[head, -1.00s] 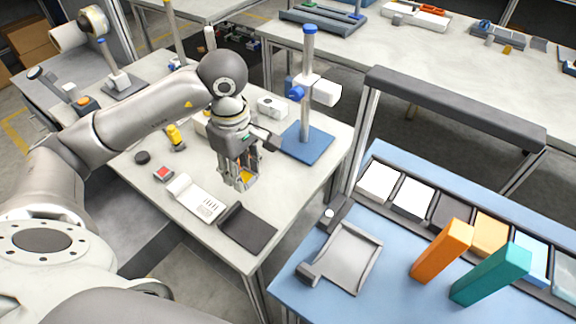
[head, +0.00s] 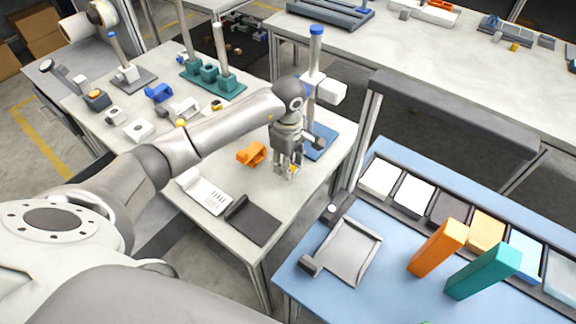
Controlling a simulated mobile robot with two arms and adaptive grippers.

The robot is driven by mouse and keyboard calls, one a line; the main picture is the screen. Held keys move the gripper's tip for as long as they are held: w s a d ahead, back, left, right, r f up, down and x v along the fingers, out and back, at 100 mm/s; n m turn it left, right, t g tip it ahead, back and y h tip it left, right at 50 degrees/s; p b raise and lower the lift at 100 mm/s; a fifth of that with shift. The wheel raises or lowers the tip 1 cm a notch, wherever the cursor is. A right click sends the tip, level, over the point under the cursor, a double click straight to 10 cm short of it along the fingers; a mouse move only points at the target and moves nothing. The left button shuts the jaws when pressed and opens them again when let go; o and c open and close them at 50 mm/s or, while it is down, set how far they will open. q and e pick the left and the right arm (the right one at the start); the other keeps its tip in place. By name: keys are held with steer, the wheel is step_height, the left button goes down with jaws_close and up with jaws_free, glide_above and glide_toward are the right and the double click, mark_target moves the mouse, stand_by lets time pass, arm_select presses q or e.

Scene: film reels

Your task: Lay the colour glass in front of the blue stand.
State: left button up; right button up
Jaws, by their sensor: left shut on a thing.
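The blue stand (head: 322,140) is a blue base plate with a tall blue-capped post and a white block on it, at the right rear of the left table in the head view. My left gripper (head: 286,170) is in front of the stand, low over the table, fingers pointing down. It is shut on the colour glass (head: 294,168), of which only a small yellow bit shows between the fingers. The fingers hide the rest, and I cannot tell whether it touches the table. My right gripper is not in view.
An orange part (head: 252,153) lies just left of my left gripper. An open white booklet (head: 206,192) and a dark mat (head: 252,220) lie nearer the front. A teal stand (head: 215,82) stands behind my arm. The grey rail frame (head: 366,130) rises to the right.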

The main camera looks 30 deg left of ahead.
arm_select(q)
steer(key=shift+f, duration=1.2)
steer(key=o, duration=0.9)
steer(key=shift+r, duration=0.1)
steer(key=shift+r+p, duration=0.25)
steer(key=shift+p, duration=0.05)
steer(key=shift+r+b, duration=1.3)
steer(key=shift+r, duration=4.55)
